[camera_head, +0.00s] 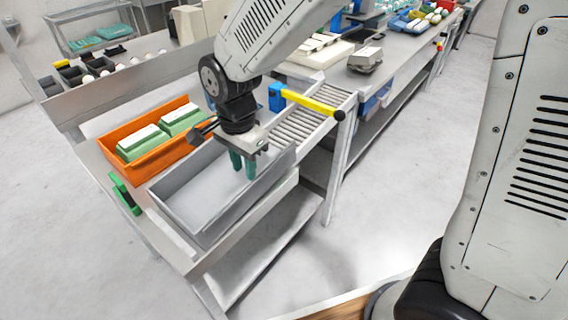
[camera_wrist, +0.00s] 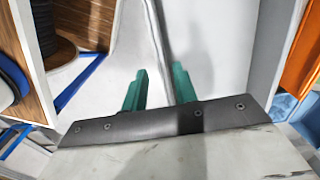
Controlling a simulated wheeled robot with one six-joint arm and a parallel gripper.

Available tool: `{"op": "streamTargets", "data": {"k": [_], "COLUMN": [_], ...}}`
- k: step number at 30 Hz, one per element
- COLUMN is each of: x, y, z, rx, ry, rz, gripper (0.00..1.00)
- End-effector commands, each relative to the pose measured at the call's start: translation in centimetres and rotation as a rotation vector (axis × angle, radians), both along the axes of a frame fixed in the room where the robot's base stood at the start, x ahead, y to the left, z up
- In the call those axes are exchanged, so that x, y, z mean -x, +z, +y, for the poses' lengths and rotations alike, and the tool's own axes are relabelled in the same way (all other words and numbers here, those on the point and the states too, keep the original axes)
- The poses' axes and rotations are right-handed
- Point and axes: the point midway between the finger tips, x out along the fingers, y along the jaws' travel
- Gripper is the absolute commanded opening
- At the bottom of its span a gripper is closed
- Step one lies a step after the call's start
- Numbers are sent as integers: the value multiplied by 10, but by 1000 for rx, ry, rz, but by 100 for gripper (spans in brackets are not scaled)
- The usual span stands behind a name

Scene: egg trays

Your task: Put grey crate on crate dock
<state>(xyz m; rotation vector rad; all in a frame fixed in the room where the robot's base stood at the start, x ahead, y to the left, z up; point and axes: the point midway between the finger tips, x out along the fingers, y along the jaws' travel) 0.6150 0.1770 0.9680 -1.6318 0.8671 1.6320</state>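The grey crate (camera_head: 180,212) is empty and stands on a metal table (camera_head: 130,198), beside an orange crate. My gripper (camera_head: 243,168) points down at the crate's right side in the head view. Its two green fingers are apart, with nothing clamped between them. In the wrist view, the fingers (camera_wrist: 158,86) show on either side of the crate's thin rim (camera_wrist: 156,35). Whether they reach below the rim is hard to tell. No part in view is clearly marked as the crate dock.
The orange crate (camera_head: 111,158) holds green egg boxes (camera_head: 183,118). A green bracket (camera_head: 125,196) sits at the table's left edge. A roller conveyor (camera_head: 305,122) with a yellow bar (camera_head: 312,103) lies behind the gripper. Bare floor (camera_head: 385,195) lies to the right.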

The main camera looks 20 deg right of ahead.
Motion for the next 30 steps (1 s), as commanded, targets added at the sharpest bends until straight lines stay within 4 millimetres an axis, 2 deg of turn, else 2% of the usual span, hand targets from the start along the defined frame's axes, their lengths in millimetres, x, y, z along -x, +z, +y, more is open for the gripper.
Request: {"op": "streamTargets", "data": {"k": [6, 8, 11, 15, 21, 27, 30], "x": [1, 5, 17, 51, 116, 171, 187], "y": [8, 18, 45, 85, 120, 131, 131], "z": [-7, -18, -49, -103, -166, -198, -205], "rx": [-3, -5, -9, -7, 16, 45, 55], "ry": [18, 52, 149, 344, 633, 864, 931], "rz": [-6, -11, -28, -55, -85, -103, -105], "gripper": [28, 28, 28, 28, 28, 28, 28]}}
